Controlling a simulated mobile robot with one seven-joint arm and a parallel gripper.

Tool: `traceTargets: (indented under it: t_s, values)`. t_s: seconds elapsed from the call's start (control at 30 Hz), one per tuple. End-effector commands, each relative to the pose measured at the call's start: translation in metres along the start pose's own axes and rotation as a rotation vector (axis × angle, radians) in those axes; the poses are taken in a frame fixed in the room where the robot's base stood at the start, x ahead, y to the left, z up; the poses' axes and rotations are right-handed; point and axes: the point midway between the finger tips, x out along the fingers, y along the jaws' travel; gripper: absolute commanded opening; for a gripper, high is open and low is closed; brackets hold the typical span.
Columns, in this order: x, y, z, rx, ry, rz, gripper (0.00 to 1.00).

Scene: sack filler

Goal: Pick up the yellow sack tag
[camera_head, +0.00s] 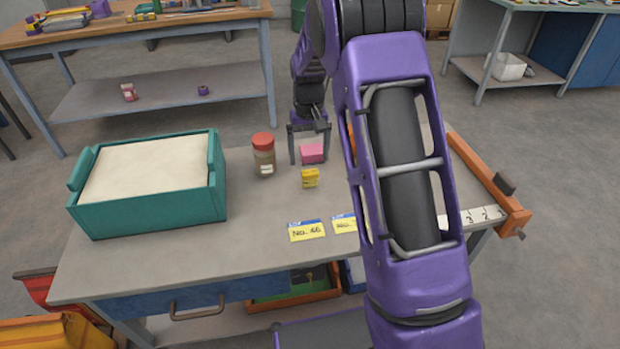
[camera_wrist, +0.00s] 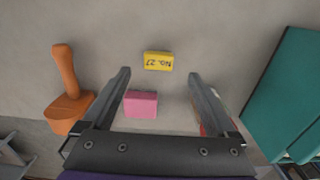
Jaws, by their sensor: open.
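The yellow sack tag (camera_head: 310,178) is a small yellow block on the grey table, in front of a pink block (camera_head: 312,153). In the wrist view the tag (camera_wrist: 158,61) shows dark lettering, "No. 27", upside down. My gripper (camera_head: 309,160) is open and empty above the table, its fingers on either side of the pink block in the head view. In the wrist view the gripper (camera_wrist: 160,74) has the tag just beyond its fingertips, centred between them, and the pink block (camera_wrist: 141,104) closer in, toward the left finger. The tag is not touched.
A jar with a red lid (camera_head: 263,154) stands left of the tag, and a teal box of pale material (camera_head: 218,193) farther left. Yellow cards, one reading "No. 46" (camera_head: 307,231), are at the table's front. An orange handled tool (camera_wrist: 67,90) stands left in the wrist view.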

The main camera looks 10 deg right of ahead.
Motion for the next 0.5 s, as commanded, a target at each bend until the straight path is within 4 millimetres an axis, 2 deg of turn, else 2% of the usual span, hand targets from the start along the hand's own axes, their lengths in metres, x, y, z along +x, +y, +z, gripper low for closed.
traceTargets:
  t_s: [0.17, 0.4, 0.5]
  values:
    - [0.013, 0.001, 0.001, 0.000, -0.002, 0.000, 0.93]
    - [0.048, 0.002, 0.002, 0.001, -0.002, 0.000, 0.93]
    - [0.053, 0.002, 0.001, 0.001, 0.000, 0.000, 0.93]
